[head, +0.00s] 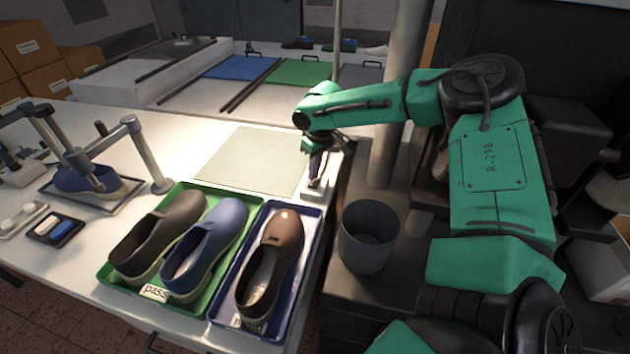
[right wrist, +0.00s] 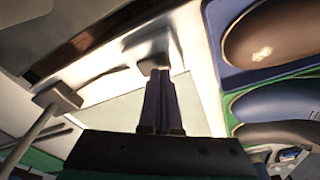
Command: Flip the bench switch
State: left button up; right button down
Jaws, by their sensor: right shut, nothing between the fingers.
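My right gripper (head: 314,183) reaches down to the far right edge of the white bench. Its fingers are shut and empty. A small pale box (head: 327,192), which looks like the bench switch, sits on the bench right at the fingertips. In the right wrist view my closed dark fingers (right wrist: 158,76) point at the pale box (right wrist: 148,42) and overlap its near edge. I cannot tell whether they touch it, nor which way the switch is set. My left gripper is out of view.
A green tray (head: 198,313) holds a dark shoe and a blue shoe; a blue tray (head: 275,335) holds a brown shoe. A pale mat (head: 250,160) lies left of my gripper. A grey bin (head: 368,240) stands to the right. A metal-post fixture (head: 145,155) stands left.

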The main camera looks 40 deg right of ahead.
aim_at(314, 184)
jog(key=shift+f+b, duration=0.7)
jog(key=shift+f, duration=0.2)
dwell(0.4)
notch_tip(314, 184, up, 7)
jog(key=p, duration=0.5)
jog(key=shift+p, duration=0.35)
